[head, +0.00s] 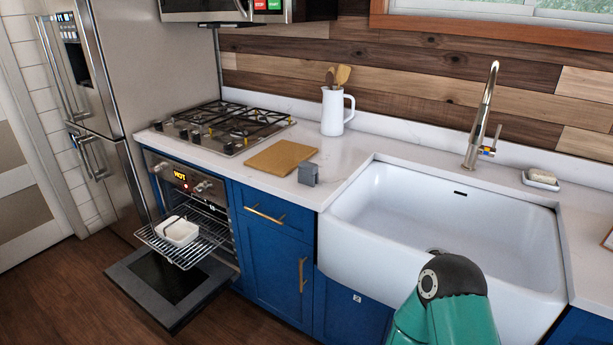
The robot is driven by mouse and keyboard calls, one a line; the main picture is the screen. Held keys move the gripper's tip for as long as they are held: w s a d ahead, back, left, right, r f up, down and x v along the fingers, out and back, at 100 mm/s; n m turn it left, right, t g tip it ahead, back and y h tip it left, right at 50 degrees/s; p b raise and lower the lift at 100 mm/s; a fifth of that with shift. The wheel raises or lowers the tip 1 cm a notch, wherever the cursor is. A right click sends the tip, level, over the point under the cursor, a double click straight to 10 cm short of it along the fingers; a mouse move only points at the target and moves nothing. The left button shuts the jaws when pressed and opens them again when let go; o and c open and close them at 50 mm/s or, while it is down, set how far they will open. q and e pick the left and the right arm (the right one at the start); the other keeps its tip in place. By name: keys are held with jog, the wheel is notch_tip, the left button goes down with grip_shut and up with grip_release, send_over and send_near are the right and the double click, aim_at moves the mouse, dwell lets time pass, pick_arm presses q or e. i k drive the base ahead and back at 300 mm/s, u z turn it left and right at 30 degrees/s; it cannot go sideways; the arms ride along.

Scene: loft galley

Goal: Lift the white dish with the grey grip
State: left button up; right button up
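The white dish (180,232) is a small rectangular dish with a dark line across its top left. It sits on the pulled-out wire rack (206,243) of the open oven at the lower left. The grey grip (308,174) is a small grey block-like piece standing on the white counter, at the right end of a wooden board. It is apart from the dish. A green arm link of mine with a black joint shows at the bottom, in front of the sink. Neither of my grippers is in view.
The oven door (168,283) hangs open below the rack, and the oven display (187,178) reads HOT. A gas hob (222,126), a wooden board (281,157) and a white jug (333,112) stand on the counter. The white sink (440,222) is empty.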

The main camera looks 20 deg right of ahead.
aim_at(308, 174)
jog(key=z, duration=0.1)
jog(key=i, duration=0.9)
jog(key=u, duration=0.1)
